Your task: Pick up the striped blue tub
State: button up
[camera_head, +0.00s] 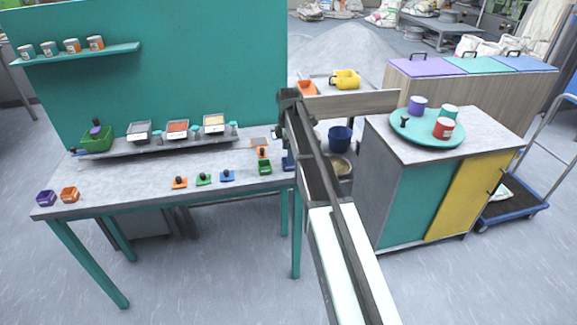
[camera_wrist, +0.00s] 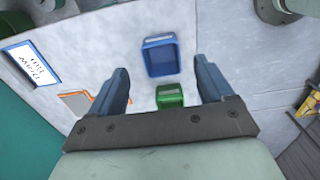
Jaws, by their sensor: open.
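A blue open-topped tub (camera_wrist: 151,62) lies ahead of my gripper in the wrist view, on the grey worktop. It has a pale patch along its far rim; I cannot make out clear stripes. In the head view only a sliver of the blue tub (camera_head: 288,163) shows beside my arm, near the table's right end. My gripper (camera_wrist: 163,66) is open, with one finger to each side of the tub's line and nothing between them. The tub appears below and beyond the fingertips, apart from them. In the head view my arm hides the fingers.
A green tub (camera_wrist: 170,97) sits close to the blue one, between the fingers in the wrist view. An orange-edged plate (camera_wrist: 77,102) lies to the left. Small orange, green and blue scrapers (camera_head: 203,179) lie along the table (camera_head: 130,190). A dark blue bucket (camera_head: 340,138) stands right of my arm.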

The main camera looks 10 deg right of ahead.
jog(key=shift+s+f, duration=0.15)
jog(key=shift+f, duration=2.5)
jog(key=c, duration=1)
